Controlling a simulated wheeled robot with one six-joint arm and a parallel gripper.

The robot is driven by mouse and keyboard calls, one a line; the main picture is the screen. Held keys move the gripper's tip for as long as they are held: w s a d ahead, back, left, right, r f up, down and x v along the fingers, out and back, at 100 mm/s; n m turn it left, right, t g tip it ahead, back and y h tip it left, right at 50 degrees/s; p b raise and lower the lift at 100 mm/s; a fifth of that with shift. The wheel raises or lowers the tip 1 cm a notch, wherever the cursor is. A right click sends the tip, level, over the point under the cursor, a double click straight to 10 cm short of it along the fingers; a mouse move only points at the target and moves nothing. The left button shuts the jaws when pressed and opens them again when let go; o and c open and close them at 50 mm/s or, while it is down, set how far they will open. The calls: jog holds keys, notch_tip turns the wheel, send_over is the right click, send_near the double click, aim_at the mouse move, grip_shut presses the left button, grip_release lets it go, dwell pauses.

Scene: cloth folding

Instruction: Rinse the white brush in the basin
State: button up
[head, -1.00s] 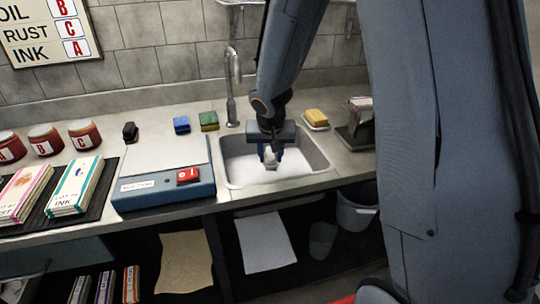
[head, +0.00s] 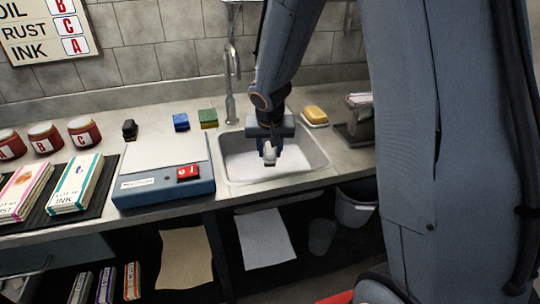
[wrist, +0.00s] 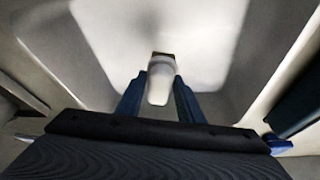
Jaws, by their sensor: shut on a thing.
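The basin (head: 315,160) is a grey sink set in the counter, with a pale, whitish bottom. My gripper (head: 269,156) points down into it and is shut on the white brush (head: 268,160). In the wrist view the white brush (wrist: 160,85) sits between the two blue fingers of my gripper (wrist: 160,98), with a dark end at its far tip. The pale floor of the basin (wrist: 105,35) lies beyond it. I cannot tell whether the brush touches the bottom or any water.
A faucet (head: 231,80) stands behind the basin. A yellow sponge on a dish (head: 315,114) is at the back right. Green (head: 208,118), blue (head: 181,122) and black (head: 129,129) blocks lie at the left, behind a blue-grey device with a red display (head: 165,170).

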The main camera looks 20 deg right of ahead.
aim_at(270, 148)
jog(key=shift+r+p, duration=3.75)
jog(key=shift+r, duration=0.75)
jog(key=shift+r+p, duration=1.55)
jog(key=shift+r, duration=0.45)
jog(key=shift+r, duration=0.1)
